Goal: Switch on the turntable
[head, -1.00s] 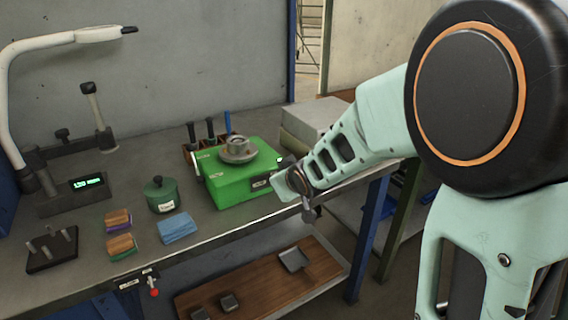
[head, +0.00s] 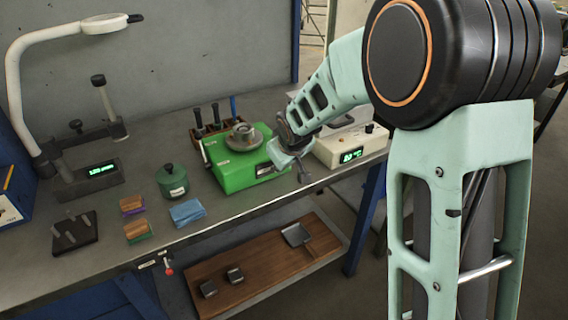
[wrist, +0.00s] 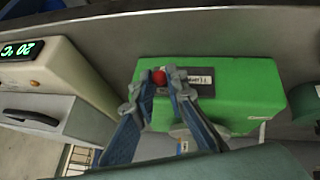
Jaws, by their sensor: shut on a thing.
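The turntable is a green box (head: 232,172) with a round metal disc (head: 242,136) on top, standing near the bench's front edge. The wrist view shows its green side (wrist: 235,88) and a dark label plate partly covered by my fingers. A small red knob (wrist: 159,77) shows between my blue fingertips, in front of that side. My gripper (head: 277,152) is at the right front of the turntable and is shut on the red knob; it also shows in the wrist view (wrist: 162,84). The part below the knob is hidden.
A cream box with a green display (head: 335,152) stands just right of my gripper. Left on the bench are a green lidded pot (head: 172,182), blue cloths (head: 187,212) and a lamp (head: 22,90). A wooden board (head: 255,270) lies on the lower shelf.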

